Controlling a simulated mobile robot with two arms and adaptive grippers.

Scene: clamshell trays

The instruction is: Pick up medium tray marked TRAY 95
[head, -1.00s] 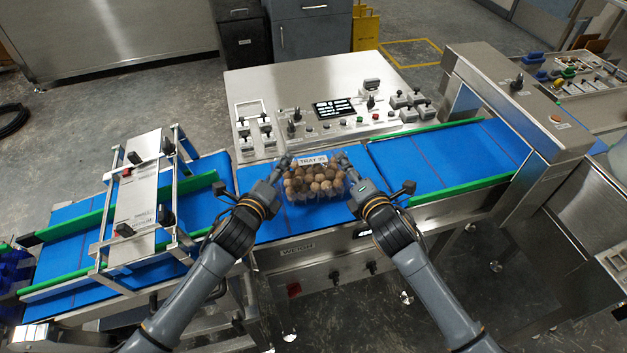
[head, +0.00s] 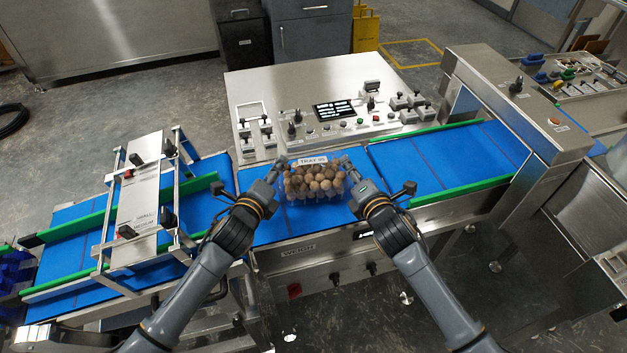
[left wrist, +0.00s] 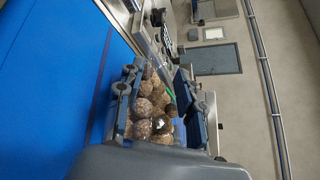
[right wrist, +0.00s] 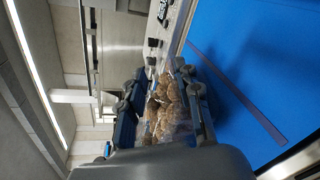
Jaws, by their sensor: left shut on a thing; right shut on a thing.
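A clear clamshell tray (head: 313,181) filled with several brown round items, its label reading TRAY 95, is over the blue weigh belt in the head view. My left gripper (head: 281,171) is shut on its left end and my right gripper (head: 350,172) is shut on its right end. In the left wrist view the tray's contents (left wrist: 152,117) show between the fingers of my left gripper (left wrist: 160,105). In the right wrist view the contents (right wrist: 168,105) show between the fingers of my right gripper (right wrist: 163,105). I cannot tell how far the tray is above the belt.
A control panel (head: 300,90) with knobs and a display stands behind the belt. A metal frame (head: 140,195) spans the left conveyor. The right conveyor (head: 445,160) has green rails and runs to a steel housing (head: 520,105). The belt beside the tray is clear.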

